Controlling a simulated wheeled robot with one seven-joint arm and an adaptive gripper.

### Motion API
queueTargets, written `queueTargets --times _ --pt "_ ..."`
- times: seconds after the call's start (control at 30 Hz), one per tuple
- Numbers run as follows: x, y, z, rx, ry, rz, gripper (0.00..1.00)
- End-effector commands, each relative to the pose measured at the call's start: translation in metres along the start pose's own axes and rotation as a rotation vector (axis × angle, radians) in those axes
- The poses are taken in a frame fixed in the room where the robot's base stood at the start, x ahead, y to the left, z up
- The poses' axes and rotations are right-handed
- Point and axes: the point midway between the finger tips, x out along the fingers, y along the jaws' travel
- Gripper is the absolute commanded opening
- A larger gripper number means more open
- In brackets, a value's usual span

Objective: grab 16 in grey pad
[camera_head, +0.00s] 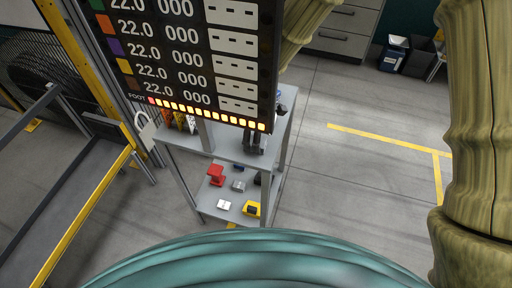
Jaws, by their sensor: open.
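Small pads lie on the lower shelf of a grey stand in the middle of the head view. A mid-grey pad (238,186) lies near the shelf's middle, and a lighter grey pad (223,205) lies nearer the front. Their size marks are too small to read. A dark shape, seemingly my gripper (255,145), shows just under the display, over the stand's upper shelf and above the pads. It is open, as far as I see, and apart from the grey pads. The display hides its upper part and part of my arm.
The stand (280,150) also holds a red piece (216,175), a yellow-and-black piece (251,208) and other dark items. A large display (190,60) blocks the upper left. A yellow-edged frame (80,220) stands left. The floor to the right is clear, with yellow lines.

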Motion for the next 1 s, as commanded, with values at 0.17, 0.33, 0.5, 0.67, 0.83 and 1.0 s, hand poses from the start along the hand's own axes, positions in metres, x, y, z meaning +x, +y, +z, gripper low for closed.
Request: queueTargets --times 0.17,0.33,0.5,0.67,0.83,1.0 --pt "0.0145 -0.0004 -0.0001 0.000 0.000 0.000 0.66" --pt "0.0137 -0.0004 -0.0001 0.000 0.000 0.000 0.66" --pt "0.0137 -0.0005 -0.0002 -0.001 0.000 0.000 0.50" --pt "0.0137 -0.0005 -0.0002 -0.001 0.000 0.000 0.21" --pt "0.0136 -0.0005 -0.0003 -0.001 0.001 0.000 0.11" --pt "0.0128 -0.0006 -0.0002 -0.001 0.001 0.000 0.11"
